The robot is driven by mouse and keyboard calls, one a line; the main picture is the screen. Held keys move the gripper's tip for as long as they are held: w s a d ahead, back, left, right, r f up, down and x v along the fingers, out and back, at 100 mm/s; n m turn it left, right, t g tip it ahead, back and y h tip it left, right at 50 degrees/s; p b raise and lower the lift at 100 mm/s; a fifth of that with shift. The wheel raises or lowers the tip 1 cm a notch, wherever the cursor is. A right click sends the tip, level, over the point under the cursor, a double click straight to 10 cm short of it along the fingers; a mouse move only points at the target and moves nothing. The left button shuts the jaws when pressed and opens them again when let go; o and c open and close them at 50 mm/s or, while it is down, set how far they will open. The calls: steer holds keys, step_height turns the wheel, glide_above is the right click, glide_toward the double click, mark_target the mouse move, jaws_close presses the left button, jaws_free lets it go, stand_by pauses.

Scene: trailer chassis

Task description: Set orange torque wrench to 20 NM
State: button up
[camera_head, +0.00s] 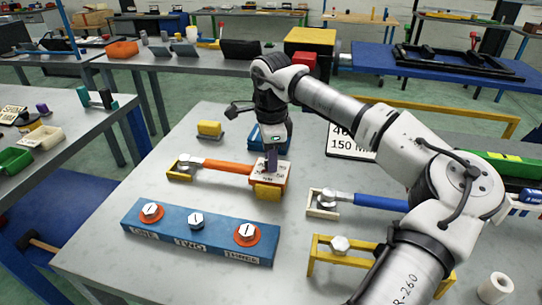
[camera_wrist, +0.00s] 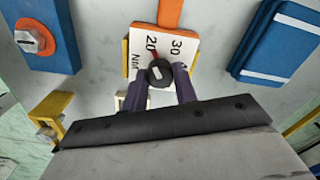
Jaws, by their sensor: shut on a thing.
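The orange torque wrench (camera_head: 228,167) lies on the grey table, its head end in a yellow bracket and its square white dial plate at the right end. In the wrist view the dial plate (camera_wrist: 140,45) shows 20, 30, a partly hidden number and "Nm". A dark round knob (camera_wrist: 159,72) sits on it, and its red pointer (camera_wrist: 153,54) points up and slightly left, at or close to the 20. My gripper (camera_wrist: 162,78), with purple fingers, is shut on the knob from both sides. It also shows above the dial in the head view (camera_head: 271,168).
A blue block (camera_head: 190,232) with several bolts stands in front of the wrench. A blue-handled wrench (camera_head: 380,202) lies to the right, and a yellow stand (camera_head: 345,256) is nearer. A sign (camera_head: 345,143) reading 150 stands behind.

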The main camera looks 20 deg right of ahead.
stand_by(0.4)
steer(key=o, duration=1)
step_height(320, 180, up, 14)
steer(key=shift+f+b, duration=0.1)
steer(key=shift+b, duration=0.55)
steer(key=shift+s, duration=0.1)
